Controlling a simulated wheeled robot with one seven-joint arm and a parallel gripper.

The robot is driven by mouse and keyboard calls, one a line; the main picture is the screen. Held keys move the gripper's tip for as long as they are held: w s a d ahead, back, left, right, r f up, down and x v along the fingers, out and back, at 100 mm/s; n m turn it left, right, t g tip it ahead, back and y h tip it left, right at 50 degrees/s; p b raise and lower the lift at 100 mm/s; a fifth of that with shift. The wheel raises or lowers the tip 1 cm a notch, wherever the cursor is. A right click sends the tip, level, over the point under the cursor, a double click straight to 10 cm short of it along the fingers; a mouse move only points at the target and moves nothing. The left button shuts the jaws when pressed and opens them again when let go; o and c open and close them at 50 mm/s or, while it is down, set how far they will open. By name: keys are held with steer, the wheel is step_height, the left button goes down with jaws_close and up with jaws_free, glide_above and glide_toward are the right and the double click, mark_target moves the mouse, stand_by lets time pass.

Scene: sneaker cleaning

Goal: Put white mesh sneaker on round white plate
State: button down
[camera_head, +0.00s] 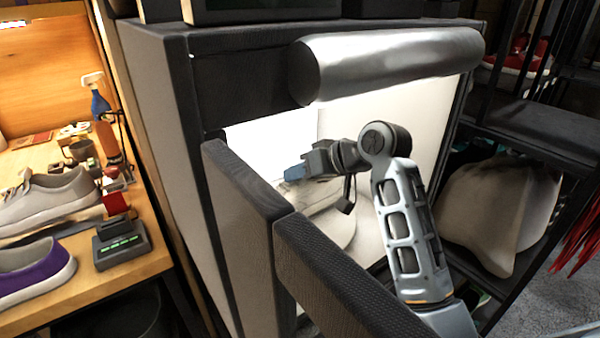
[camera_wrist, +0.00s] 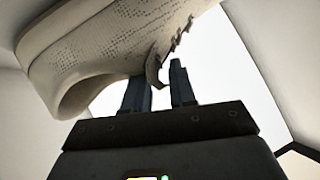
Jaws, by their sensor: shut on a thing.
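The white mesh sneaker (camera_wrist: 105,45) fills the upper left of the wrist view, its perforated upper and heel showing. My gripper (camera_wrist: 160,82) is shut on a thin edge of it near the laces. In the head view my gripper (camera_head: 293,172) reaches into a bright white booth, and the sneaker (camera_head: 312,196) shows pale below the fingers. The round white plate (camera_head: 338,230) is partly visible in the booth below the sneaker. I cannot tell whether the shoe touches it. My arm and the booth's dark frame hide part of both.
Dark frame bars (camera_head: 250,185) edge the booth opening, and a silvery roll (camera_head: 390,62) hangs above it. A wooden bench (camera_head: 130,250) on the left holds a grey shoe (camera_head: 50,197), a purple shoe (camera_head: 35,275) and a spray bottle (camera_head: 97,100). A dark rack (camera_head: 540,130) stands right.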

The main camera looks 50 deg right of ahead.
steer(key=shift+f, duration=0.3)
steer(key=c, duration=0.8)
jaws_free()
steer(key=shift+c, duration=0.2)
steer(key=v, duration=0.7)
steer(key=shift+s+r, duration=0.25)
steer(key=shift+s, duration=0.1)
